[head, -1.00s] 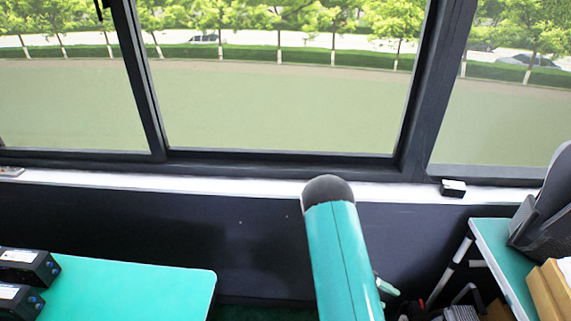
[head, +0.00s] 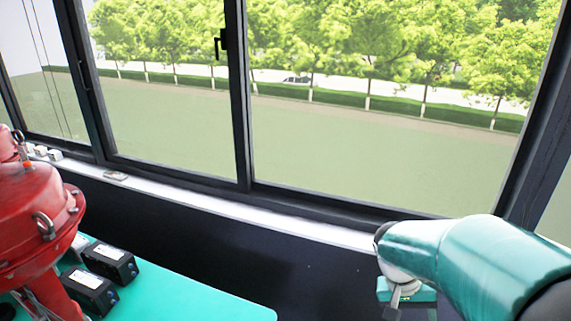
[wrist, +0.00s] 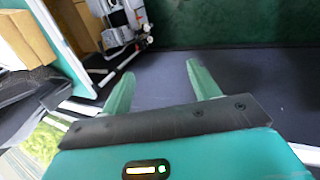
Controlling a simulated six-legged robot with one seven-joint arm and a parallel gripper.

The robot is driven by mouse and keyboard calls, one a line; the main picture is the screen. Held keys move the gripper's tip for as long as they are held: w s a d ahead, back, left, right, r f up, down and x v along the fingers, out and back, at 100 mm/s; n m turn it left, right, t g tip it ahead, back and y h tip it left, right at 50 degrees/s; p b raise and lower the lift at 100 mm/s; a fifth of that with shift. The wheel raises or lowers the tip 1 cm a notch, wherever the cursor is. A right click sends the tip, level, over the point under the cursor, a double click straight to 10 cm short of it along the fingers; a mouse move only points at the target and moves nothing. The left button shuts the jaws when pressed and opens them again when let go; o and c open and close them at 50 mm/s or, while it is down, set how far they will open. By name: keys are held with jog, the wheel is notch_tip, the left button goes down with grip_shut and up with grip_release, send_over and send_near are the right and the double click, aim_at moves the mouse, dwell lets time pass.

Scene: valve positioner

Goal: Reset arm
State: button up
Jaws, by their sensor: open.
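My gripper (wrist: 160,78) shows in the wrist view with its two green fingers spread apart. Nothing is between the fingers; a dark wall and floor area lie behind them. In the head view my teal arm reaches in from the right edge, in front of the window sill, and the fingers there are not clearly seen. The red valve body (head: 38,225) stands at the left edge of the head view, partly cut off, well apart from my arm.
A green table (head: 195,295) holds two black boxes (head: 108,262) beside the valve. A white window sill (head: 225,208) runs behind. In the wrist view, cardboard boxes (wrist: 22,38) and grey equipment (wrist: 122,20) stand at the upper left.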

jog(key=s+a+r+n+t+y, duration=0.4)
jog(key=s+a+r+t, duration=0.3)
jog(key=a+r, duration=0.5)
jog(key=shift+s+a+r, duration=0.15)
jog(key=shift+s+a, duration=0.15)
jog(key=shift+s, duration=0.5)
jog(key=shift+c, duration=0.4)
jog(key=c, duration=0.5)
jog(key=shift+o, duration=0.2)
jog(key=shift+d, duration=0.15)
